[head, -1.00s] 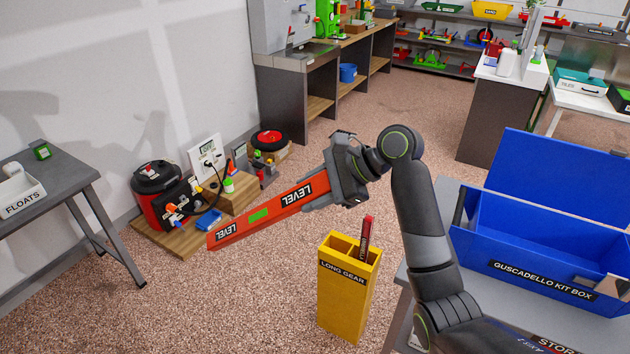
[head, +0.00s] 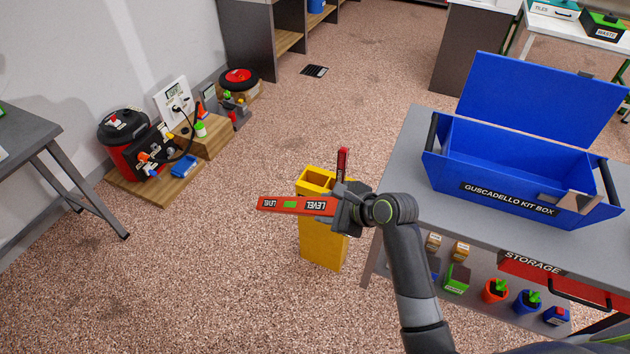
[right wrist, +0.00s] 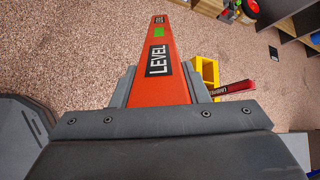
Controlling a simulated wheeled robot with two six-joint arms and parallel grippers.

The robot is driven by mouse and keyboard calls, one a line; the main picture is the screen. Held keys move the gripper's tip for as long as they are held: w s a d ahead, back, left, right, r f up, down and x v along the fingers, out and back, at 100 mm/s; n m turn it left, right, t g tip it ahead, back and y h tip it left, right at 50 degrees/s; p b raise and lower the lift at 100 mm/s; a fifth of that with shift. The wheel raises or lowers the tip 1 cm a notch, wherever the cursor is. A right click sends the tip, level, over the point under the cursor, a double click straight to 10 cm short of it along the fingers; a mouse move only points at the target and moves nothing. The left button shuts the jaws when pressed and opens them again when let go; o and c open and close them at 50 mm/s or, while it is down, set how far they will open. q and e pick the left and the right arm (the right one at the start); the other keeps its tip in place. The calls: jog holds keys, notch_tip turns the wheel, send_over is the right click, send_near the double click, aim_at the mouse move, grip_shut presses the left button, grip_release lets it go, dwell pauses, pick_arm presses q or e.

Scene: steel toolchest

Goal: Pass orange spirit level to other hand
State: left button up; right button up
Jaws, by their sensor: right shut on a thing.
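The orange spirit level (head: 297,205) has black LEVEL labels and a green vial window. My right gripper (head: 338,208) is shut on its right end, and the level sticks out to the left, roughly horizontal in the head view. In the right wrist view the level (right wrist: 162,62) runs away from between the two fingers (right wrist: 160,90). The gripped end is hidden by the gripper. My left gripper is not in the head view.
A yellow LONG GEAR bin (head: 322,250) with a red tool (head: 342,163) upright in it stands behind the level. A grey table (head: 415,170) at right carries an open blue kit box (head: 520,180). Open floor lies at left and front.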

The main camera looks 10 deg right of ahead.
notch_tip(320, 180, down, 5)
jog(key=s+d+m+t+h, duration=0.1)
jog(key=s+d+m, duration=0.1)
jog(key=s+a+r+n+g+y, duration=0.1)
jog(key=s+a+r+n+g, duration=0.1)
jog(key=r, duration=0.5)
jog(key=s+a+r+n+g+y, duration=0.2)
jog(key=a+r+n+g, duration=0.1)
jog(key=r+n, duration=0.2)
jog(key=s+a+r+n+g+y, duration=0.1)
jog(key=s+a+r+n+g, duration=0.1)
jog(key=r, duration=0.7)
jog(key=shift+s+a+r+n+g+y, duration=0.3)
jog(key=shift+a+n+g, duration=0.4)
jog(key=shift+n, duration=0.5)
jog(key=shift+d+f, duration=0.1)
